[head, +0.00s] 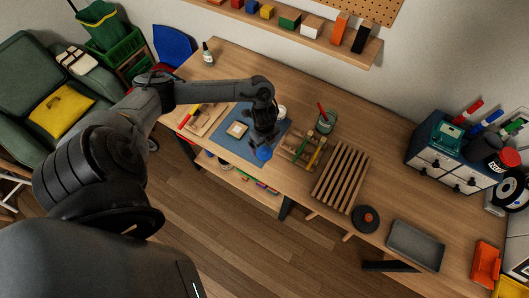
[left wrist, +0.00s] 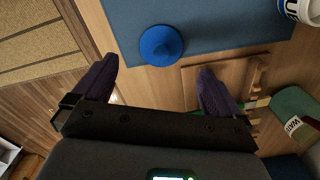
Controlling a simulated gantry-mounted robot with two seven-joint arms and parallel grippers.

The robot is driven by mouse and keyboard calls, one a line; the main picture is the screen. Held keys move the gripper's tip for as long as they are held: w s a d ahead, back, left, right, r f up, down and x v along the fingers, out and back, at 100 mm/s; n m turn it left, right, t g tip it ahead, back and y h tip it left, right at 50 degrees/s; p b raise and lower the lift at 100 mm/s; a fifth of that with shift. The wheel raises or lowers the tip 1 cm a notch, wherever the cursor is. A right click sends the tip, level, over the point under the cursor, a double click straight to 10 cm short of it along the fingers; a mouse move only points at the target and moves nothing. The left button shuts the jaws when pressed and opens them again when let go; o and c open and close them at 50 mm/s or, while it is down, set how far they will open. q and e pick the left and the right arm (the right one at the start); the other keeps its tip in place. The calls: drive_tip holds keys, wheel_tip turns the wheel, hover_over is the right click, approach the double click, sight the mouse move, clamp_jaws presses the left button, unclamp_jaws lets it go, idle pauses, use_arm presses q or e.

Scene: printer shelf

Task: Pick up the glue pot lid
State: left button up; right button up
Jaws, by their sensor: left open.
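The glue pot lid, a round blue cap with a raised centre, lies near the edge of the blue mat (head: 229,144). It shows in the left wrist view (left wrist: 161,45) and in the head view (head: 264,154). My left gripper (head: 260,142) is over the front part of the mat, close to the lid. In the left wrist view its two dark fingers (left wrist: 155,75) are wide apart and empty, with the lid ahead, between their lines. A white pot with dark lettering (left wrist: 302,9), perhaps the glue pot, stands at the mat's far corner. My right gripper is not in view.
A wooden rack (head: 298,148) and a green water jar (head: 326,122) stand right of the mat. A slatted wooden rack (head: 341,178) lies further right. The table's front edge is close to the lid.

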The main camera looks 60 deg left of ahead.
sight(264, 150)
use_arm(q)
drive_tip(key=shift+w+a+f, duration=0.1)
drive_tip(key=shift+f, duration=2.9)
drive_tip(key=c, duration=1.1)
